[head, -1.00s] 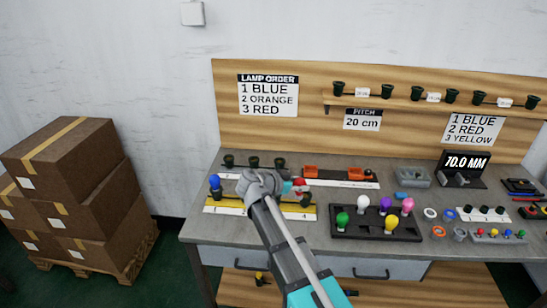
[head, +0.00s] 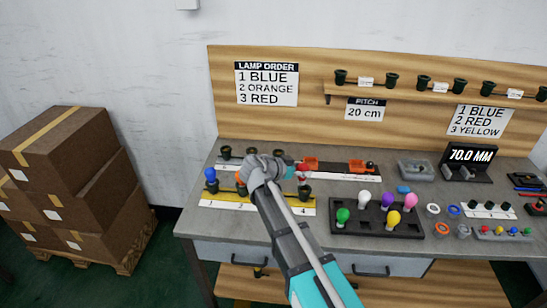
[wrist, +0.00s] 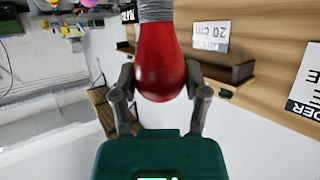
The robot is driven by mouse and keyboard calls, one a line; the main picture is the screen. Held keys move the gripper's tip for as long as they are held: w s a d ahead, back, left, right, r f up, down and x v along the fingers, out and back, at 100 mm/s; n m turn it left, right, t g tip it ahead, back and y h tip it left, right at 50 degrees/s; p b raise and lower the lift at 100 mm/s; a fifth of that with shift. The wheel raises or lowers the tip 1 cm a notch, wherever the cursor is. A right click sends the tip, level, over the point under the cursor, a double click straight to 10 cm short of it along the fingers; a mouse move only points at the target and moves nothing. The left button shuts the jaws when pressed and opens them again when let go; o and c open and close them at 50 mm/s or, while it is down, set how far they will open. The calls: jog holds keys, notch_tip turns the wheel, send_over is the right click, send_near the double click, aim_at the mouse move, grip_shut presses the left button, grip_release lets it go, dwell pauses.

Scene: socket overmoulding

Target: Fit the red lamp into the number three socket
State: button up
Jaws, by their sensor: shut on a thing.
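The red lamp (wrist: 161,55) is held between the two fingers of my gripper (wrist: 160,88) in the wrist view. Its bulb is in the fingers and its grey threaded base points away. In the head view the red lamp (head: 304,169) shows as a small red patch beside my gripper (head: 294,173), above the socket strip (head: 221,204). A blue lamp (head: 210,174) stands in socket 1. An orange lamp (head: 241,190) shows partly at the second place. The dark socket (head: 304,192) by the label 4 looks empty. My arm hides the number three socket.
The lamp order sign (head: 267,83) reads 1 blue, 2 orange, 3 red. A dark tray (head: 375,223) of coloured lamps stands right of my arm. Behind are dark sockets (head: 225,152) and orange pieces (head: 357,166). Stacked boxes (head: 70,190) stand left of the bench.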

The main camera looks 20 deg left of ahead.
jog(key=w+a+n+t+y, duration=0.2)
jog(key=a+n+y, duration=0.1)
jog(key=a, duration=0.7)
jog(key=shift+a+r+p, duration=0.35)
jog(key=shift+r, duration=0.05)
jog(key=shift+s+f+b, duration=0.1)
jog(key=shift+f+b, duration=2.8)
jog(key=shift+f+b, duration=1.3)
dwell(0.3)
jog(key=o, duration=1.1)
jog(key=shift+r, duration=0.15)
jog(key=shift+r+p, duration=4.05)
jog(key=shift+p, duration=0.15)
